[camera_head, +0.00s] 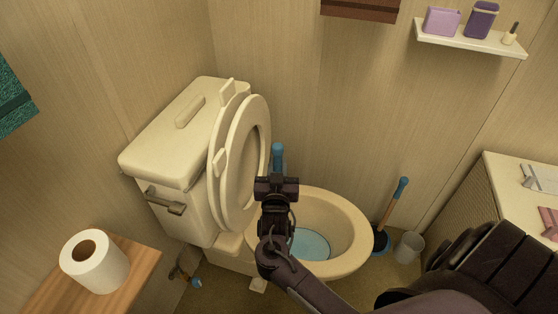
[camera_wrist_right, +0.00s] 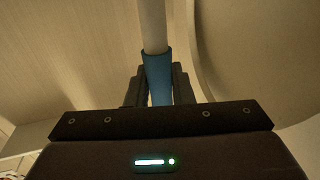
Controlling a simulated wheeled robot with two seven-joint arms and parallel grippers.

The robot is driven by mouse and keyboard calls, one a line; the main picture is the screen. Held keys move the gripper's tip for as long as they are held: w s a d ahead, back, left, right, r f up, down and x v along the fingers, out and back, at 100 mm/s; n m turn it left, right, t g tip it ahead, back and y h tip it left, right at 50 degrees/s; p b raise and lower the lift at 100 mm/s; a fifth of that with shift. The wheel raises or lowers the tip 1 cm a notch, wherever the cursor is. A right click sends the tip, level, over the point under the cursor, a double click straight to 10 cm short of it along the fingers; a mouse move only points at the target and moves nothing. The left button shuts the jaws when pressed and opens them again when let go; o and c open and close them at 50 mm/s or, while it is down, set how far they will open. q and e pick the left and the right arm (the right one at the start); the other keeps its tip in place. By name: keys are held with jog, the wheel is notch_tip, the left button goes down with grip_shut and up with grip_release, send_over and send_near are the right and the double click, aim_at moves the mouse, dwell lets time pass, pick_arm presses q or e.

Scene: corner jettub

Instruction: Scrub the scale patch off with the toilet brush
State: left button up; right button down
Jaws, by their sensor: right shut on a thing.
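My right gripper (camera_head: 277,185) is shut on a blue-gripped handle, apparently the toilet brush (camera_head: 277,154), above the back of the toilet bowl. In the right wrist view the two fingers close on the brush's blue grip (camera_wrist_right: 158,78), and a pale shaft runs on from it. The brush's head is hidden. The toilet bowl (camera_head: 352,225) is open, with bluish water (camera_head: 312,243) at its bottom. I cannot make out the scale patch; my right arm covers part of the bowl. My left gripper is not in view.
The raised seat and lid (camera_head: 248,160) lean on the cistern (camera_head: 165,135). A second blue-gripped tool with a wooden shaft (camera_head: 390,212) stands right of the bowl, beside a grey cup (camera_head: 408,247). A paper roll (camera_head: 95,262) stands on a wooden top (camera_head: 135,268).

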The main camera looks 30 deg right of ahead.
jog(key=shift+w+d, duration=0.1)
jog(key=shift+d, duration=0.05)
jog(key=shift+x, duration=0.9)
jog(key=shift+d+b, duration=0.2)
jog(key=shift+b, duration=0.1)
jog(key=shift+x, duration=0.85)
jog(key=shift+v, duration=0.95)
jog(key=shift+w+a+f, duration=0.1)
jog(key=shift+f, duration=0.05)
jog(key=shift+p, duration=0.3)
